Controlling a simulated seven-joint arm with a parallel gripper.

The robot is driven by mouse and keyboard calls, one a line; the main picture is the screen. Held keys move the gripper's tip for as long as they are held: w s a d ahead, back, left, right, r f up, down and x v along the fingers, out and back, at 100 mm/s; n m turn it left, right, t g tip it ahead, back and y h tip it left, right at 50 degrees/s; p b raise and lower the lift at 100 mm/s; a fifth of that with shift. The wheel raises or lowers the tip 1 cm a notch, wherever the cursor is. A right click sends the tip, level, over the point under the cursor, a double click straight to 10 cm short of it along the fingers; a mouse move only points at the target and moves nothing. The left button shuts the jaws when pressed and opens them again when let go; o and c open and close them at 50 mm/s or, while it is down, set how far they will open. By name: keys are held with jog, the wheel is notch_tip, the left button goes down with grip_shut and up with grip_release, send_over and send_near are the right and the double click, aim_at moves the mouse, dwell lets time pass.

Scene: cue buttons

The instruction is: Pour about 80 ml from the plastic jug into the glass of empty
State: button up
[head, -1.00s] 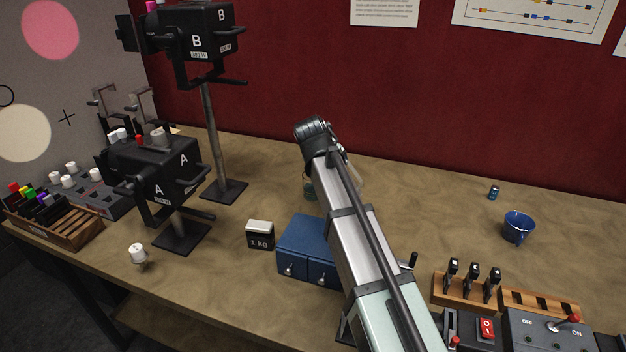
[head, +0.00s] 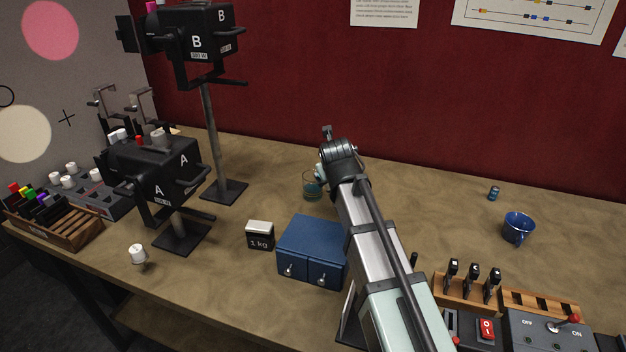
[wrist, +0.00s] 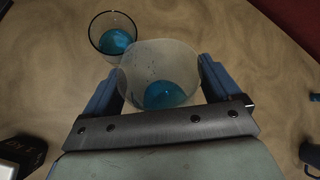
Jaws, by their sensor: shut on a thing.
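My gripper (wrist: 158,84) is shut on the plastic jug (wrist: 150,62), a clear, frosted vessel with blue liquid in its lower part. The glass (wrist: 113,33) stands on the bench just beyond and left of the jug in the wrist view, with some blue liquid in its bottom. In the head view the glass (head: 312,187) shows just left of my arm's end. My gripper and most of the jug are hidden behind my arm there. No stream between jug and glass is visible. I cannot tell the jug's exact tilt.
A blue two-door box (head: 310,250) and a 1 kg weight (head: 260,235) stand nearer the front. Lamp B's stand (head: 222,190) is left of the glass. A blue mug (head: 518,228) and a small can (head: 493,193) are at the right. The bench behind the glass is clear.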

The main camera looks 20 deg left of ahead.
jog(key=d+y, duration=0.1)
jog(key=s+d+t, duration=0.1)
jog(key=d+m+y, duration=0.1)
jog(key=shift+s+d+t+y+b, duration=0.25)
jog(key=shift+s+t+y+b, duration=0.05)
jog(key=shift+s+b, duration=0.1)
jog(key=shift+s+d+f+m+t+y+b, duration=0.2)
jog(key=shift+d+m+t+y, duration=0.15)
jog(key=shift+d+y, duration=0.15)
jog(key=shift+s+d+f+m+t+y+b, duration=0.15)
jog(key=shift+d+m+t+y, duration=0.1)
jog(key=shift+d+t+y, duration=0.2)
